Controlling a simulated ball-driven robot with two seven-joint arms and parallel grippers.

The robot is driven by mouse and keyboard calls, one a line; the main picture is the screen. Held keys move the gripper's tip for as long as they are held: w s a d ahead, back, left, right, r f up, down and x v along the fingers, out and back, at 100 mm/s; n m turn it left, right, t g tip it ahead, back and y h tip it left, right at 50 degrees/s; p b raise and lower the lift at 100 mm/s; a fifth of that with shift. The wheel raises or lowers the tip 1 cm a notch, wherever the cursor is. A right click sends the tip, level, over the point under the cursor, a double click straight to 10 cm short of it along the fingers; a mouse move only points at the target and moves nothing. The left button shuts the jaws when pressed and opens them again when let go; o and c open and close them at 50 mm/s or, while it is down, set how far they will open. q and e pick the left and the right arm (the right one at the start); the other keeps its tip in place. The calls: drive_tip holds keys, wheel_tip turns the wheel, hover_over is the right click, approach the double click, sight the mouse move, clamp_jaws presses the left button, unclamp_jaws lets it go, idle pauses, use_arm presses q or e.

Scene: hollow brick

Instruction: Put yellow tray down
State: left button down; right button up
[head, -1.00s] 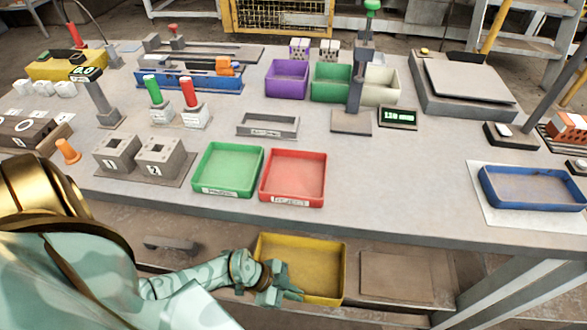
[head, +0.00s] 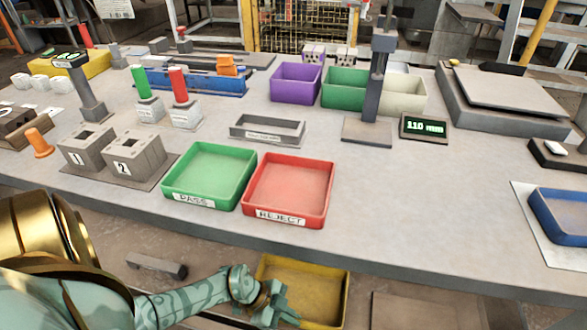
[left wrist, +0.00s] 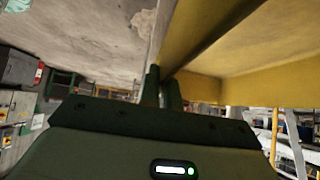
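The fingers are close together and appear shut on that wall. I cannot tell whether the tray rests on the shelf under it. My right gripper is not in view.
The workbench (head: 400,222) carries a green PASS tray (head: 212,172) and a red REJECT tray (head: 290,187) near its front edge. A blue tray (head: 565,213) is at the right. The benchtop between the red and blue trays is clear.

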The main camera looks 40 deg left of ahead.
use_arm(q)
drive_tip(key=shift+f, duration=0.15)
drive_tip(key=c, duration=1.6)
unclamp_jaws()
